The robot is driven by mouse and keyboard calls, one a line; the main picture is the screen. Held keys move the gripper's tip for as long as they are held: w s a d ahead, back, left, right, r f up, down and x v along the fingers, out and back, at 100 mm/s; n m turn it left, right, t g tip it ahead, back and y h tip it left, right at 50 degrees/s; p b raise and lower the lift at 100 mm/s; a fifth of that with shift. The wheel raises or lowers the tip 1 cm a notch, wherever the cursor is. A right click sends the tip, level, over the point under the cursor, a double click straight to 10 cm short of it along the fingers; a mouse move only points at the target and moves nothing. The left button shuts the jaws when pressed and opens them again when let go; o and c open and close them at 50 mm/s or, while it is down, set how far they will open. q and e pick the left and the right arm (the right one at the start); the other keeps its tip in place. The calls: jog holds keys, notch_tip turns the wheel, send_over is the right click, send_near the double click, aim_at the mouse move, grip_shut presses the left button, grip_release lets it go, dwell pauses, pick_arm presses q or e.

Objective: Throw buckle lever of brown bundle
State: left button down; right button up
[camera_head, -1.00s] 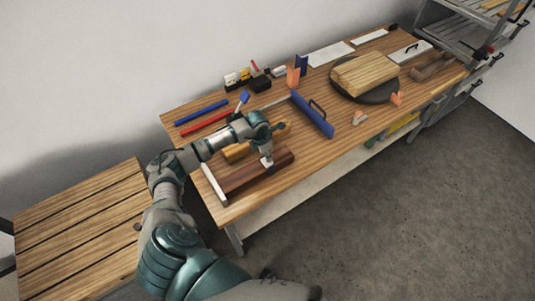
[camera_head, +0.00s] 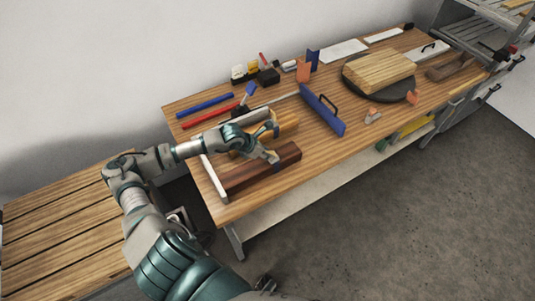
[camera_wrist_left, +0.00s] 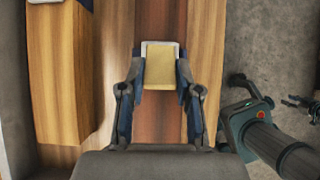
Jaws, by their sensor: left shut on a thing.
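The brown bundle (camera_head: 250,177), a dark reddish-brown block, lies near the front left edge of the workbench. Its wood also shows beneath my left gripper in the left wrist view (camera_wrist_left: 160,17). My left gripper (camera_head: 271,157) is over the right part of the bundle. In the left wrist view its fingers (camera_wrist_left: 160,82) are shut on a yellowish plate, seemingly the buckle lever (camera_wrist_left: 160,71), with a pale metal edge at its far end. Dark finger-like parts, perhaps of my right gripper, show at the right of the wrist view.
A lighter wood bundle (camera_wrist_left: 68,65) lies just beside the brown one. A white strip (camera_head: 214,178) borders them on the left. A blue panel with a handle (camera_head: 322,110) stands to the right. A stack of light boards (camera_head: 378,71) sits on a dark round plate further right.

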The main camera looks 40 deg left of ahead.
dwell(0.4)
pick_arm(q)
jog(key=c, duration=0.8)
grip_release()
jog(key=shift+s, duration=0.1)
jog(key=shift+a, duration=0.1)
jog(key=v, duration=1.1)
jog(key=shift+s+r, duration=0.25)
jog(key=shift+r, duration=0.05)
jog(key=shift+a, duration=0.1)
